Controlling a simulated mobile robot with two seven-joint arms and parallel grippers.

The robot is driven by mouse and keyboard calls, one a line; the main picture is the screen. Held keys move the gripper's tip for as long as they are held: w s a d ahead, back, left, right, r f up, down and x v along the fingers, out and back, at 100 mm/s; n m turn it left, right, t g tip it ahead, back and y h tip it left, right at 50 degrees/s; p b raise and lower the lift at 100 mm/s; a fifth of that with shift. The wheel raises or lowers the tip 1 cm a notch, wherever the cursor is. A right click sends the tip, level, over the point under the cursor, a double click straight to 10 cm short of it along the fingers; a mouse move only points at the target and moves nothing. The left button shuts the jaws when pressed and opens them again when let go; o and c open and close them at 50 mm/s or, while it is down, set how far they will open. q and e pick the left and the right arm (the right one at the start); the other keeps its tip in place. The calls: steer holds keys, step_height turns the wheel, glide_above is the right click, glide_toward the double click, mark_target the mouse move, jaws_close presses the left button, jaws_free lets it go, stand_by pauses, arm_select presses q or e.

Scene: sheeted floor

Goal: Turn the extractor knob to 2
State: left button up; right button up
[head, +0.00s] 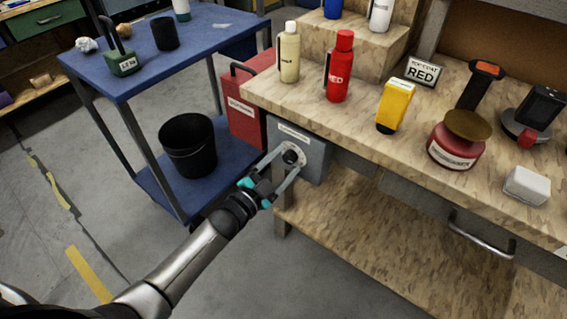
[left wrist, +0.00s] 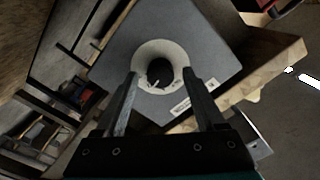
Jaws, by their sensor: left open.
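The extractor knob (head: 292,157) is a small black dial on a pale round plate, on the front of a grey box (head: 316,160) under the left end of the wooden workbench. In the left wrist view the knob (left wrist: 160,72) has a light pointer mark, and its numbers are too small to read. My left gripper (head: 284,158) is open, its two fingers (left wrist: 158,82) reaching toward the plate with the knob between them in view. I cannot tell whether either finger touches the knob. My right gripper is not in view.
A red box (head: 248,105) stands left of the grey box. A blue cart (head: 145,62) with a black bin (head: 188,146) is to the left. The workbench (head: 290,97) holds a red bottle (head: 339,72), a yellow item (head: 396,103) and a red tin (head: 452,150). Floor in front is clear.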

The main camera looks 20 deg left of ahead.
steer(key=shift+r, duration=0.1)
arm_select(q)
steer(key=shift+s+a, duration=0.1)
steer(key=shift+s, duration=0.2)
steer(key=p+v, duration=0.4)
steer(key=v, duration=1)
steer(key=shift+s, duration=0.3)
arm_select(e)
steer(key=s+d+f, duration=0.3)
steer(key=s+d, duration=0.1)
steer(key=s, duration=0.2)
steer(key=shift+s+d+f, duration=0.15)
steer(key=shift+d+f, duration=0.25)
arm_select(q)
steer(key=shift+a, duration=0.1)
